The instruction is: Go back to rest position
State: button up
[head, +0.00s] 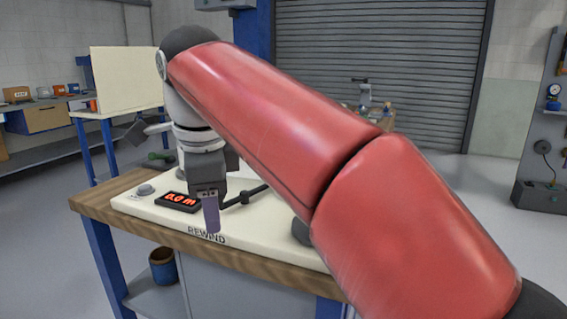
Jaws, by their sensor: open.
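My red arm crosses the view from the lower right to the upper left, then bends down to a grey wrist. My gripper (211,214) points down over the front of a cream rewind board (145,207), near its "REWIND" label. It is open, and I see nothing held in it. Its fingers overlap in this view, so the gap between them is hidden. I cannot tell whether the fingertips touch the board. A display with red digits (178,201) and a round grey knob (145,189) are left of the gripper. A dark crank-like bar (246,196) is to its right.
The board lies on a wooden-topped bench (92,201) with blue legs. My arm hides its right part. A blue bin (163,266) sits on the shelf below. Another bench with a cream panel (125,78) stands behind left. Open floor lies to the right.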

jog(key=s+d+f+n+t, duration=0.1)
jog(key=s+d+f+n, duration=0.2)
jog(key=d, duration=0.4)
jog(key=s+d+f+n, duration=0.1)
jog(key=d+f+n, duration=0.35)
jog(key=d, duration=0.25)
jog(key=s+d+f+n+t, duration=0.1)
jog(key=s+d+f+n, duration=0.2)
jog(key=d+f, duration=0.3)
jog(key=s+d+f+n+t, duration=0.1)
jog(key=s+d+f+n, duration=0.3)
jog(key=f, duration=0.4)
jog(key=shift+s+d+f, duration=0.2)
jog(key=shift+s+d, duration=0.5)
jog(key=shift+d, duration=0.45)
